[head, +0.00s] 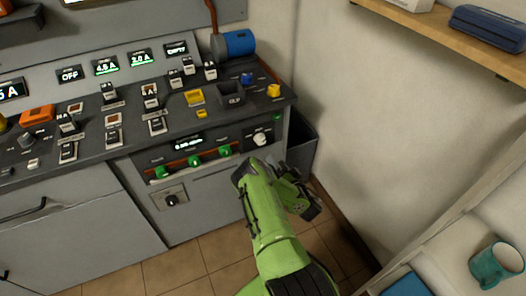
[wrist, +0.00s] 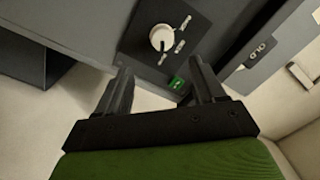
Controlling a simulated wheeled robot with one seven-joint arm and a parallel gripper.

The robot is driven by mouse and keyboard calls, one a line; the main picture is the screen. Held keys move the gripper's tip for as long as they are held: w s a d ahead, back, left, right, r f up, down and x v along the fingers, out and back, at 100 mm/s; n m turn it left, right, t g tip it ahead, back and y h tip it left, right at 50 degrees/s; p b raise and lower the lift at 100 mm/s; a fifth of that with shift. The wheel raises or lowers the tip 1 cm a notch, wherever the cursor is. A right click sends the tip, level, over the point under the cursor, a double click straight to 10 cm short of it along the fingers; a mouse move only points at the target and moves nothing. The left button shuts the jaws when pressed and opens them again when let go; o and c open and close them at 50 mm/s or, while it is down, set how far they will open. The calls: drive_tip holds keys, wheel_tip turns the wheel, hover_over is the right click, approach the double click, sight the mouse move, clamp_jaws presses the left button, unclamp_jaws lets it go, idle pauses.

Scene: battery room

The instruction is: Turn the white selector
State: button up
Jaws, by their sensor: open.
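The white selector (head: 260,139) is a round white knob on a dark plate at the right end of the lower console front. It also shows in the wrist view (wrist: 162,38), at the top centre, with a dark pointer mark and small white labels beside it. My gripper (wrist: 162,78) is open and empty. Its two dark fingers point toward the panel, with the knob beyond the gap between them and apart from both. In the head view my green arm reaches up from below, and the fingers are partly hidden.
A small green indicator (wrist: 177,84) is near the right finger. A dark bin (head: 302,145) stands right of the console, by the wall. Green-handled controls (head: 195,160) and a keyed switch (head: 171,199) are to the left. A shelf with a teal mug (head: 492,266) is at lower right.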

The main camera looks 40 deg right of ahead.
sight(262, 142)
drive_tip(key=b+x, duration=0.3)
drive_tip(key=x, duration=0.9)
drive_tip(key=shift+w+r+b, duration=0.15)
drive_tip(key=shift+r+b, duration=0.05)
drive_tip(key=shift+b, duration=0.15)
drive_tip(key=shift+c, duration=0.2)
drive_tip(key=c, duration=1)
